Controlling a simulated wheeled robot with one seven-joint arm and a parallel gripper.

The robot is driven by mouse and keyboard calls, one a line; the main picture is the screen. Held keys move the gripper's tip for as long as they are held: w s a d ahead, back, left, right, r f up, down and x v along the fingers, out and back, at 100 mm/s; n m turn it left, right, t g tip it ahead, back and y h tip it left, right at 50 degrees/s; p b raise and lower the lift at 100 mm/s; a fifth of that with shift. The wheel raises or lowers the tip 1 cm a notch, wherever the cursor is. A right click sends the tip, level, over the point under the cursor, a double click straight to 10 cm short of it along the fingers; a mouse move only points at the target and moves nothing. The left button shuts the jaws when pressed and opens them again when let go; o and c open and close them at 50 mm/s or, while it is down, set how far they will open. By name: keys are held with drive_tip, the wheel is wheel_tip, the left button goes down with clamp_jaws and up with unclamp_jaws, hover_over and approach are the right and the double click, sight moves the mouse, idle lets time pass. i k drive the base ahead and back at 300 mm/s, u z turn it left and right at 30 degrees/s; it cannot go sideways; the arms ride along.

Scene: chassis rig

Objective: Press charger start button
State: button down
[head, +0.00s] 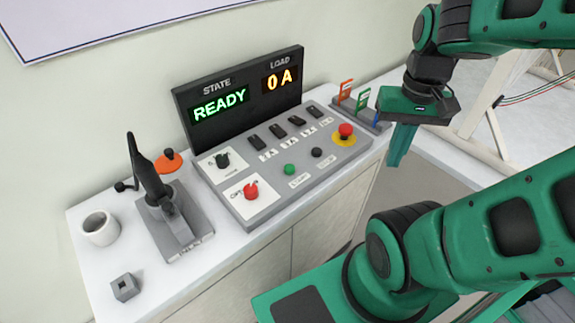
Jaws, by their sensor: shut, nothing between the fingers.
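The control panel (237,205) lies on the white counter below a dark display (240,93) reading STATE READY and LOAD 0 A. A green button (289,169) sits near the panel's front edge, with a black button (317,152) to its right. Their labels are too small to read surely, so I cannot tell which is the charger start button. My gripper (396,160) is shut and empty, pointing down to the right of the panel, apart from the buttons. No button is hidden by my arm.
A red mushroom button (346,130) on yellow is at the panel's right, and a red knob (251,191) at its left. A lever unit (180,220), a white mug (100,228) and a grey block (125,287) stand left. Coloured tags on a rack (363,99) stand near my gripper.

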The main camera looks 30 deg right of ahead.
sight(289, 170)
drive_tip(key=z, duration=1.35)
drive_tip(key=k, duration=2.15)
drive_tip(key=u, duration=0.65)
drive_tip(key=i, duration=1)
